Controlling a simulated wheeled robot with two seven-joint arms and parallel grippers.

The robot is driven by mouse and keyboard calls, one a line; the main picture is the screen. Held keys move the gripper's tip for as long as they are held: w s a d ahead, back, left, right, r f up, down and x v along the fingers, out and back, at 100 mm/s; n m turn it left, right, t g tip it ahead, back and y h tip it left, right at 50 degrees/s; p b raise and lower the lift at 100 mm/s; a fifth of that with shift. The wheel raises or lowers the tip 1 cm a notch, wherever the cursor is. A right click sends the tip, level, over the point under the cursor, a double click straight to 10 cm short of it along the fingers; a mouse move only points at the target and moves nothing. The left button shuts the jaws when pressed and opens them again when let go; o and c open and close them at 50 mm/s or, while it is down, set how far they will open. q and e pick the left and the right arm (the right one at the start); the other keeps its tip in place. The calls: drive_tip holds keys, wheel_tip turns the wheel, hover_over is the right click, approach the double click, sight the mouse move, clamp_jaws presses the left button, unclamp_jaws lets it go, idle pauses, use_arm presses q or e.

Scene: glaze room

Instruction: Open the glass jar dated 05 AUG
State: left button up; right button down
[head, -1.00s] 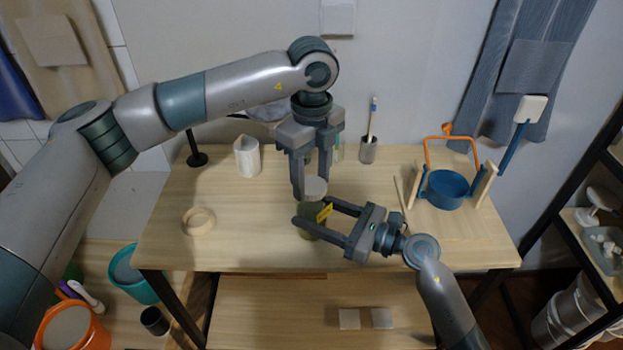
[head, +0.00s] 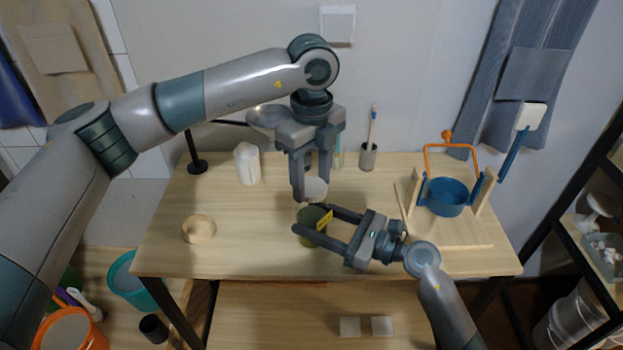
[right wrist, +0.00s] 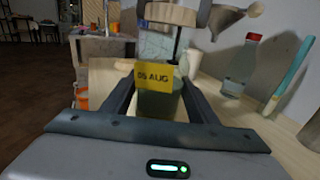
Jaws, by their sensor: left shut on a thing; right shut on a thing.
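The glass jar (head: 312,236) stands upright on the table with greenish contents. Its yellow label reads 05 AUG in the right wrist view (right wrist: 153,77). My right gripper (head: 311,217) is shut around the jar's body from the right. My left gripper (head: 307,194) comes down from above and is shut on the pale round lid (head: 316,188). In the right wrist view the lid (right wrist: 168,14) hangs above the jar, with background visible between them. The left fingers partly hide the lid in the head view.
A wooden ring (head: 199,229) lies at the left of the table. A white pitcher (head: 247,165), a black stand (head: 196,165) and a brush in a cup (head: 368,157) stand behind. A blue bowl (head: 446,197) in a frame stands right. The front left tabletop is clear.

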sight(311, 186)
use_arm(q)
drive_tip(key=shift+r, duration=1.95)
use_arm(e)
drive_tip(key=c, duration=0.6)
unclamp_jaws()
drive_tip(key=shift+c, duration=0.2)
drive_tip(key=shift+d, duration=0.1)
use_arm(q)
drive_tip(key=shift+f, duration=0.25)
use_arm(e)
drive_tip(key=shift+s+d+f, duration=0.15)
drive_tip(key=shift+s+d, duration=0.1)
drive_tip(key=shift+d, duration=0.15)
use_arm(q)
wheel_tip(311, 186, down, 4)
drive_tip(key=b, duration=0.4)
use_arm(e)
drive_tip(key=v, duration=1)
drive_tip(key=shift+s+d, duration=0.2)
drive_tip(key=shift+d, duration=0.25)
